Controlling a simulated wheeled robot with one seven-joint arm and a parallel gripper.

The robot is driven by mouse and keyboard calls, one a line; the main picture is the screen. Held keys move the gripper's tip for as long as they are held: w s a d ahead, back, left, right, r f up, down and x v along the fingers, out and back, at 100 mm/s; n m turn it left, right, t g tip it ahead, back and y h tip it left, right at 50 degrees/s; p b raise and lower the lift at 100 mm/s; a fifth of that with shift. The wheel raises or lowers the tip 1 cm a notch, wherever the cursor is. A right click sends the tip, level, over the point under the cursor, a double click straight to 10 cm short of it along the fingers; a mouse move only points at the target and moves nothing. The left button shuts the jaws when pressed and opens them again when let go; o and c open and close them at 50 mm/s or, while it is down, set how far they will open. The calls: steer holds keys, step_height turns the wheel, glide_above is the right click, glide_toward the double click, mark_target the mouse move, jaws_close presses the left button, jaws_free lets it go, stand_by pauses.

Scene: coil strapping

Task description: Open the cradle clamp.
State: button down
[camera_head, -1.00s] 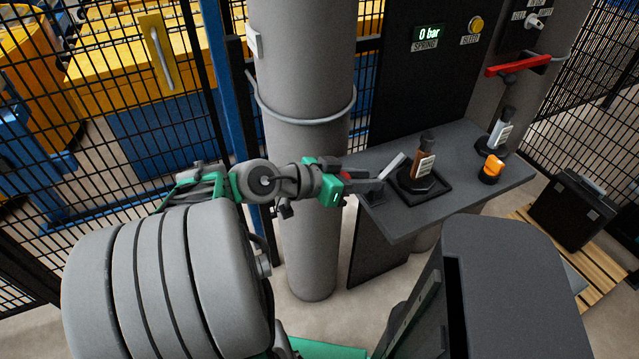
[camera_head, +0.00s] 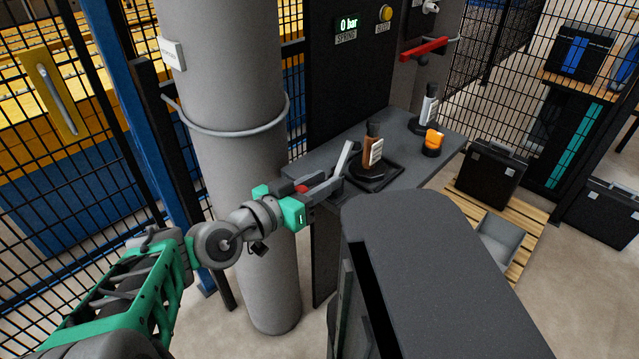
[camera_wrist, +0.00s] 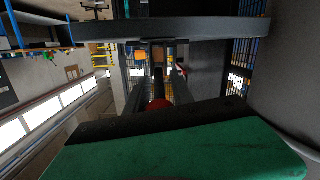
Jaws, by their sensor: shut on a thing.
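My gripper (camera_head: 330,184) is at the left front edge of the grey shelf (camera_head: 312,160) in the head view. Its fingers are close together, around the foot of a light grey lever (camera_head: 346,158). The lever stands up at a tilt by the shelf corner; I take it as part of the clamp, though its label or base is hidden by the fingers. In the wrist view the two fingers (camera_wrist: 160,85) reach forward, with a red part (camera_wrist: 159,104) between them. What lies between the tips is too dark to make out.
A brown-labelled dark tool (camera_head: 373,150) stands in a black tray (camera_head: 390,185) just right of the lever. A white-labelled tool (camera_head: 429,108) and an orange lamp (camera_head: 433,142) stand farther right. A thick grey column (camera_head: 215,130) is close left. A dark cabinet (camera_head: 430,250) is in front.

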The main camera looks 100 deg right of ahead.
steer(key=c, duration=1.2)
jaws_free()
steer(key=shift+o, duration=0.2)
steer(key=v, duration=0.7)
steer(key=shift+f, duration=0.1)
steer(key=shift+w+a, duration=0.3)
